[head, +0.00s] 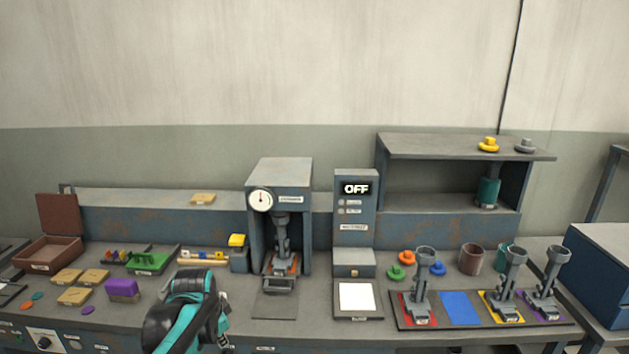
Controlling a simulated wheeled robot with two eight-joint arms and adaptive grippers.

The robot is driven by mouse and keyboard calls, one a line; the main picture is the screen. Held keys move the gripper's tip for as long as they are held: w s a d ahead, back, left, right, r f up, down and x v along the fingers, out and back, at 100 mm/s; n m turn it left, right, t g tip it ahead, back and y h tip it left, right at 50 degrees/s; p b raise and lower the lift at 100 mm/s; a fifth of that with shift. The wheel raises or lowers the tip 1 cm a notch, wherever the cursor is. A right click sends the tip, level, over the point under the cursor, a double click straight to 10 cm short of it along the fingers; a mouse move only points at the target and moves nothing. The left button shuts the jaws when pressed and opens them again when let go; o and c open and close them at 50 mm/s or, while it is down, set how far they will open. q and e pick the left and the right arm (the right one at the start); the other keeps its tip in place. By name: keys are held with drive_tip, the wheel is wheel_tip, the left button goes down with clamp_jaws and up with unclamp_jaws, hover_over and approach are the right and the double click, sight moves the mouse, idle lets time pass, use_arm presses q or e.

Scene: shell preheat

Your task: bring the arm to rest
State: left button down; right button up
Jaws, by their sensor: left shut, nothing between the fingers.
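My left arm comes up from the bottom edge, left of centre, in black and teal. My left gripper (222,322) is partly hidden behind its own arm. It is shut and empty, over the front part of the bench (275,333), apart from the things on it. My right gripper is not in view.
A press with a gauge (280,190) and a control box reading OFF (355,215) stand mid-bench. Grey shell-like holders (422,280) stand on a coloured mat at right. A purple block (122,290) and tan blocks (75,295) lie at left. A shelf (460,146) stands behind.

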use_arm(q)
drive_tip(key=s+d+n+t, duration=0.1)
drive_tip(key=s+n, duration=0.3)
drive_tip(key=s, duration=0.6)
drive_tip(key=s+d+n+t, duration=0.2)
drive_tip(key=s+d+n, duration=0.2)
drive_tip(key=s, duration=0.5)
drive_tip(key=shift+s+n+t, duration=0.3)
drive_tip(key=shift+s+n, duration=0.05)
drive_tip(key=shift+n, duration=0.25)
drive_tip(key=shift+r, duration=0.1)
